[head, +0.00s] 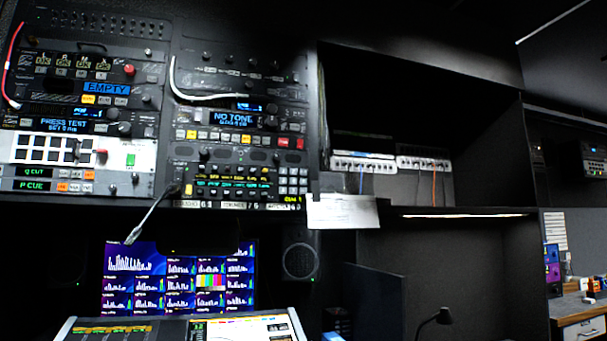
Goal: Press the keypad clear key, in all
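A small keypad (292,181) of grey keys sits at the lower right of the rack panel, beside a dark unit with a yellow-green display (232,182). The key labels are too small to read, so I cannot tell which key is clear. Neither of my grippers is in view.
The rack wall (172,110) carries many buttons, knobs and looped cables. A gooseneck (152,215) juts out below it. A monitor (178,278), a console (190,329) and a speaker (300,261) are below. A paper sheet (343,212) hangs right of the keypad.

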